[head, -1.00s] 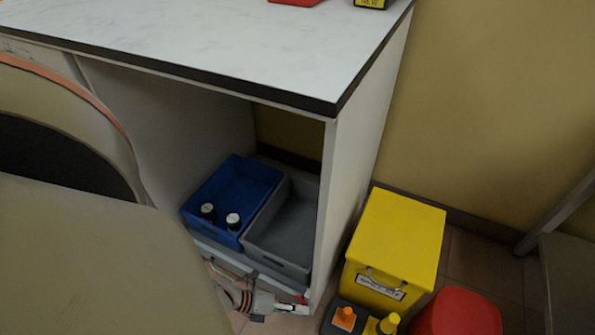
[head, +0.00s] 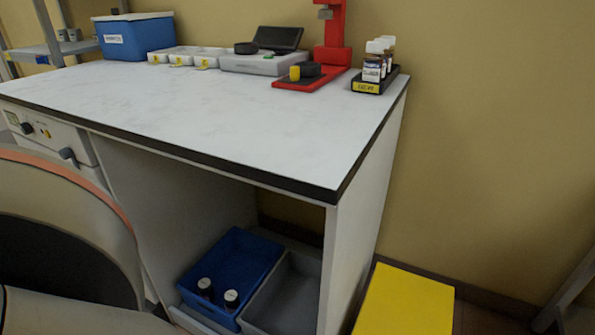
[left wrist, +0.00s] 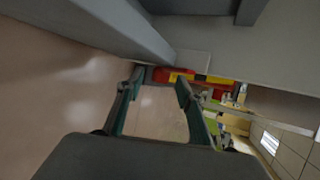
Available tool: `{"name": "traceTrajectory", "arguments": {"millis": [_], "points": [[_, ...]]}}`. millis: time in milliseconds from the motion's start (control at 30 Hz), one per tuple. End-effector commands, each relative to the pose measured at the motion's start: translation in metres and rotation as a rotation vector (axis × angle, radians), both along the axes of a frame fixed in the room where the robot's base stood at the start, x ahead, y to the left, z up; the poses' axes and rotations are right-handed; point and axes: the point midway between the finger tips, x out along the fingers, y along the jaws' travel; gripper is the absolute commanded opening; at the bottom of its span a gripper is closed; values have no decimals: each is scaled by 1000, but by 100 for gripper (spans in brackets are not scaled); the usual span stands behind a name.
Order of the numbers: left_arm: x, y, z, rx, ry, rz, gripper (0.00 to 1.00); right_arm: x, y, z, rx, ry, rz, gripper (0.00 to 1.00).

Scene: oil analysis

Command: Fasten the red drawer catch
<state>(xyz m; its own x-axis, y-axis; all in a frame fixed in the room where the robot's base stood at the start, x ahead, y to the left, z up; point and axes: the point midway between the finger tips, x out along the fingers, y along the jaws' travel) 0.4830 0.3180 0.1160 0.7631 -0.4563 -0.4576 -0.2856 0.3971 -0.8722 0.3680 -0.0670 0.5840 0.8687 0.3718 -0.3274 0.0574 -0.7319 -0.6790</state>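In the left wrist view a red catch (left wrist: 219,80) with a yellow part lies along the lower edge of a pale grey panel, just beyond my fingertips. My left gripper (left wrist: 160,82) is open, with its two fingers apart and the catch's red left end seen between and behind the tips. I cannot tell whether the fingers touch it. In the head view the drawer's pale top edge (head: 190,318) shows below the bins; the catch and both grippers are out of that picture. My right gripper shows in neither view.
A blue bin (head: 262,250) with two dark bottles and a grey bin (head: 307,277) sit in the bench opening. The bench's right side panel (head: 362,230) stands close by. A yellow box (head: 405,305) is to its right. Bottles and instruments stand on the worktop (head: 230,115).

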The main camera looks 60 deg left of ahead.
Motion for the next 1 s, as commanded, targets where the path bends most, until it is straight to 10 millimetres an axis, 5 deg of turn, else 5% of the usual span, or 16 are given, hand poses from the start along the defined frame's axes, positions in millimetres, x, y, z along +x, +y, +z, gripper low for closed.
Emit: {"name": "traceTrajectory", "arguments": {"millis": [567,1000], "points": [[-19,9,9,0,2,-2,36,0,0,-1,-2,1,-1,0],[-74,43,43,-1,2,-2,36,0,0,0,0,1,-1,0]]}}
